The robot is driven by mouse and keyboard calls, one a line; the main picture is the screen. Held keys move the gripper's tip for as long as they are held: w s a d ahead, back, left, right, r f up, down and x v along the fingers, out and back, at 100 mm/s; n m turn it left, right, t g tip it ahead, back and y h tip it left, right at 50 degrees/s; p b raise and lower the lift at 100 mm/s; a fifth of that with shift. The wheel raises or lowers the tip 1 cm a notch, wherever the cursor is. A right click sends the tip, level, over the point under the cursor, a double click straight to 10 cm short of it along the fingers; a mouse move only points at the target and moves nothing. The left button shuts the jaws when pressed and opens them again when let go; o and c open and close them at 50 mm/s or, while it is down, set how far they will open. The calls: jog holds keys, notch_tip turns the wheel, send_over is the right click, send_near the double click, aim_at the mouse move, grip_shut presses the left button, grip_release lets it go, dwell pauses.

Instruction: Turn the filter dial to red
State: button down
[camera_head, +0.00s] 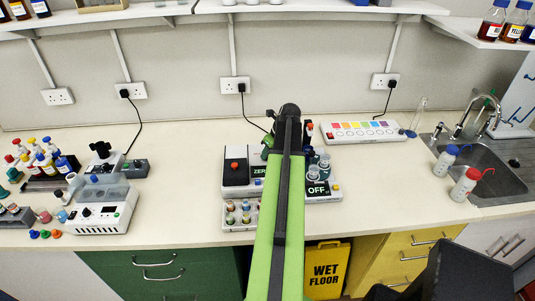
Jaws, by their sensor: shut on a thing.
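A bench instrument (236,192) stands at the middle of the bench, with a dark lid and a small display reading ZERO. Beside it, to the right of my arm, a section (325,197) with a display reads OFF. My green arm reaches up across the middle and covers the part between them. I cannot make out the filter dial or its setting. My gripper's fingertips are hidden behind my arm, so what they touch does not show.
A white panel (345,136) with a row of coloured squares lies behind on the right. Racked coloured bottles (48,165) and a white device (100,212) stand left. The bench between the white device and the instrument is clear.

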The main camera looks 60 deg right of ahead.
jog(key=shift+n, duration=0.4)
jog(key=n, duration=0.1)
jog(key=n+y, duration=0.1)
jog(key=n, duration=0.1)
jog(key=shift+d+y, duration=0.2)
jog(key=shift+y, duration=0.1)
jog(key=n, duration=0.2)
jog(key=n+g+y, duration=0.1)
jog(key=n, duration=0.1)
jog(key=shift+w+y, duration=0.1)
jog(key=shift+y, duration=0.2)
jog(key=n+g+y, duration=0.1)
jog(key=n, duration=0.3)
jog(key=shift+d, duration=0.15)
jog(key=shift+w+n+g+y, duration=0.1)
jog(key=shift+n+g+y, duration=0.4)
jog(key=shift+n, duration=1.6)
jog(key=shift+g, duration=0.3)
jog(key=c, duration=1.2)
grip_release()
